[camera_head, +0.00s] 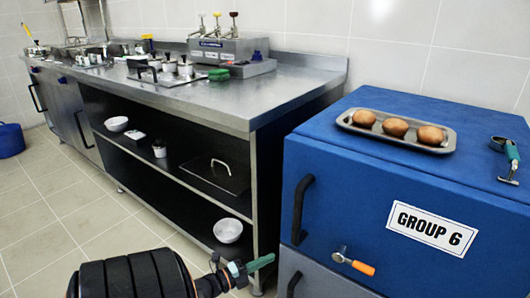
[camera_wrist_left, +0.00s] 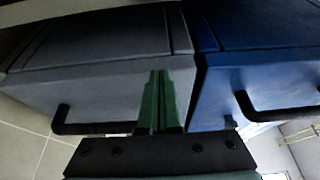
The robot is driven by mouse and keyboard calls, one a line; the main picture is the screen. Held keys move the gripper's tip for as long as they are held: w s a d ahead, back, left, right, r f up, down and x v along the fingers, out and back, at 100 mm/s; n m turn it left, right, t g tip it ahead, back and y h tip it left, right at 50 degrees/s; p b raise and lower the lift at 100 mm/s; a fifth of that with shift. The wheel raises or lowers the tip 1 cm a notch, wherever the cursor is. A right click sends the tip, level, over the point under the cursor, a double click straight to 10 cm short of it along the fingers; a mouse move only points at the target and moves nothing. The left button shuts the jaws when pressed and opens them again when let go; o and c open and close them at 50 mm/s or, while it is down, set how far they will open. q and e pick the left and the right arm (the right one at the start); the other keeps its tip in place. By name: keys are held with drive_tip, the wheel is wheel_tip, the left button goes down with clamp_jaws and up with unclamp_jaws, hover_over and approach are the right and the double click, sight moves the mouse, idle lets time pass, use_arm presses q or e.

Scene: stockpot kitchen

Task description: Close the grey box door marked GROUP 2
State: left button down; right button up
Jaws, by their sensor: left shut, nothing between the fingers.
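The grey box (camera_head: 325,281) is directly below a blue box, and only its upper part shows at the bottom of the head view. A black handle (camera_head: 293,286) is on its left side. No GROUP 2 marking shows, and I cannot tell how far its door stands open. In the left wrist view the grey box (camera_wrist_left: 95,85) fills the left, with its black handle (camera_wrist_left: 95,126) below. My left gripper (camera_head: 262,263) has green fingers, shut and empty, left of the grey box. In the wrist view its fingers (camera_wrist_left: 158,85) overlap the grey face near the blue box. My right gripper is out of view.
The blue box (camera_head: 345,190), marked GROUP 6, carries a tray (camera_head: 450,142) of three brown round items and a green-handled tool (camera_head: 508,155). An orange-handled tool (camera_head: 355,262) is at its lower front. A steel counter (camera_head: 275,88) stands behind; tiled floor (camera_head: 60,230) is clear at left.

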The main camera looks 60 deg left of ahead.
use_arm(q)
drive_tip(key=s+a+b, duration=0.3)
drive_tip(key=s+a, duration=0.3)
drive_tip(key=a, duration=0.1)
drive_tip(key=shift+s+a, duration=0.3)
drive_tip(key=shift+a, duration=0.1)
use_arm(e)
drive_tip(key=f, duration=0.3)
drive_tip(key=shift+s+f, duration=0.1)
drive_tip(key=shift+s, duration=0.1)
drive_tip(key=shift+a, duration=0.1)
